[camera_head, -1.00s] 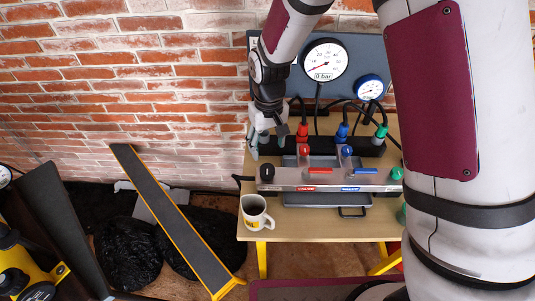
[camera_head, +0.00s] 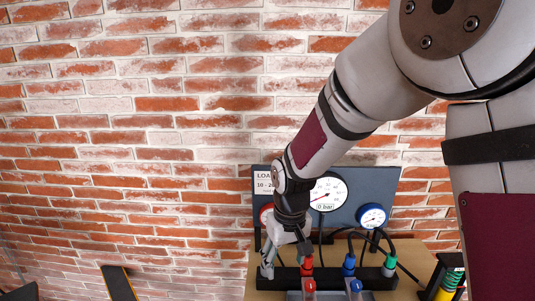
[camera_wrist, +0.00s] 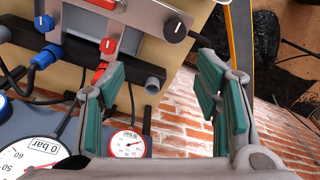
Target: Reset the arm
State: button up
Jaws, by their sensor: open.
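My gripper (camera_head: 286,258) hangs at the left end of the wall test bench, in front of the gauge board (camera_head: 388,182). Its fingers are apart and point down. In the wrist view my gripper (camera_wrist: 163,88) is open with teal pads, and nothing is held between them. The end of a black bar (camera_wrist: 150,79) and brick wall show beyond the gap. My arm comes down to it from the upper right of the head view. Whether the gripper touches anything on the bench cannot be told.
A black-and-white gauge (camera_head: 328,193), a blue gauge (camera_head: 372,216) and red, blue and green hose connectors stand close to the right. The wrist view shows a panel with a black knob (camera_wrist: 175,30). Brick wall (camera_head: 130,150) fills the left. A yellow-edged board (camera_head: 118,283) shows below.

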jog(key=s+d+r+m+t, duration=0.1)
jog(key=s+d+r, duration=0.3)
jog(key=r, duration=0.3)
jog(key=s+d+r+m+t, duration=0.1)
jog(key=s+d+r, duration=0.25)
jog(key=r, duration=0.35)
jog(key=s+d+r+m+t, duration=0.1)
jog(key=s+d+r, duration=0.2)
jog(key=s, duration=0.3)
jog(key=s+d+r+m+t, duration=0.1)
jog(key=s+d+r, duration=0.2)
jog(key=s, duration=0.4)
jog(key=shift+s+d+r+t, duration=0.15)
jog(key=shift+d+r+t, duration=0.2)
jog(key=shift+d, duration=0.35)
jog(key=shift+d+f, duration=0.1)
